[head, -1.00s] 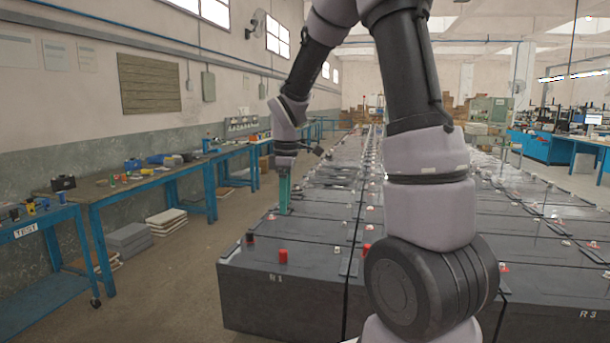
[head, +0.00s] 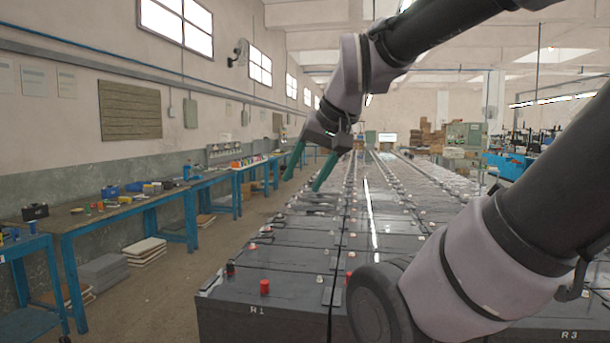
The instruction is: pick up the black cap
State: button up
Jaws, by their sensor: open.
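The black cap (head: 230,268) stands upright on the near left corner of the battery top marked R1. A red cap (head: 264,287) stands close to it on the right, nearer the front edge. My gripper (head: 302,184) has two teal fingers spread wide apart, pointing down and to the left. It is open and empty, in the air above the batteries, higher in the picture than the black cap and to its right. Nothing hides the black cap.
The batteries (head: 272,318) form long rows running back, with small terminals and links on top. Another red cap (head: 348,277) stands by my arm. My arm covers the right foreground.

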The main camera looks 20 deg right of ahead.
aim_at(230, 265)
jog(key=i+j, duration=0.2)
jog(key=j, duration=0.2)
jog(key=i+j, duration=0.15)
jog(key=j, duration=0.25)
jog(key=i+j, duration=0.2)
jog(key=j, duration=0.2)
